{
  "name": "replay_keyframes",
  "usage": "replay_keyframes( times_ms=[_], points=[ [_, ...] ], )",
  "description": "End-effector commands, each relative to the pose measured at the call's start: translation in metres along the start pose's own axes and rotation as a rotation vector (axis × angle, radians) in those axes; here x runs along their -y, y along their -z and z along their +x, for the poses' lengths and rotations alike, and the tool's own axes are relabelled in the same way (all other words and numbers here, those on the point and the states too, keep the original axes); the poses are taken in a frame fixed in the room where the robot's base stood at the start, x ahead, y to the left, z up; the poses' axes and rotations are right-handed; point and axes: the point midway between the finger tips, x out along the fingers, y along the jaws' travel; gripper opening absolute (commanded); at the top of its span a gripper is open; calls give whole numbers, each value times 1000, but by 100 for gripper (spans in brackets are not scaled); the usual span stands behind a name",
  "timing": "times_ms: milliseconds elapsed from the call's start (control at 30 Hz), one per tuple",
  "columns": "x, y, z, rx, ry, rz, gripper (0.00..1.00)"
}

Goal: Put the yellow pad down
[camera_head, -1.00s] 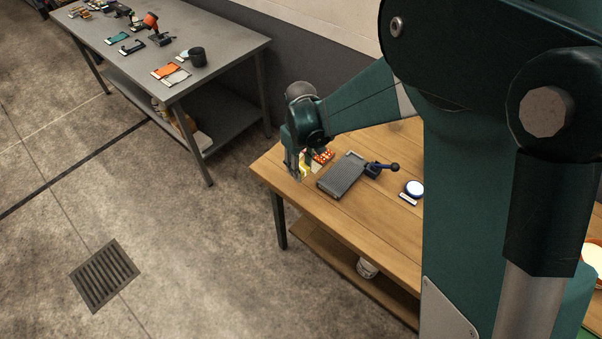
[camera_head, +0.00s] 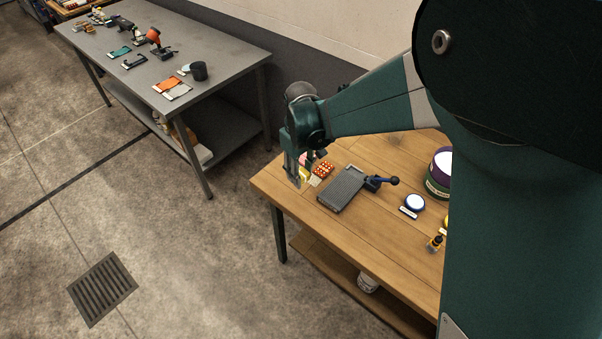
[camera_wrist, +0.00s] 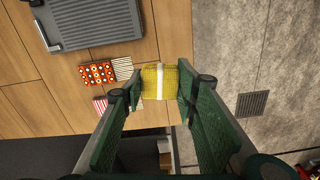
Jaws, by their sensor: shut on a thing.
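The yellow pad (camera_wrist: 160,82) has a white stripe across it and sits between my gripper's fingers in the wrist view. My gripper (camera_head: 299,178) is shut on the pad, at the left corner of the wooden table (camera_head: 340,231). In the head view the pad shows as a small yellow patch (camera_head: 305,175) largely hidden by the fingers. In the wrist view the gripper (camera_wrist: 157,95) has a finger on each side of the pad. I cannot tell whether the pad touches the tabletop.
A red dotted pad (camera_wrist: 97,73) and a red striped one (camera_wrist: 101,104) lie beside the gripper. A grey ribbed tray (camera_head: 343,188) lies to the right. The table edge is close. A grey table (camera_head: 225,63) stands behind.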

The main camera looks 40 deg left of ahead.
Motion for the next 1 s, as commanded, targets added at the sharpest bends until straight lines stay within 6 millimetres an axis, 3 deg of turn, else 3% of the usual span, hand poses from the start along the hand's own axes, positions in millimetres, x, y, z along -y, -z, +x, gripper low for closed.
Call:
replay_keyframes(
  times_ms=[367,567,767,1000],
  points=[
    [-2,-2,0,0,0,0,22],
    [-12,-16,-1,0,0,-7,22],
    [-36,-51,-2,0,0,-24,22],
    [-70,-112,-3,0,-1,-58,22]
  ],
)
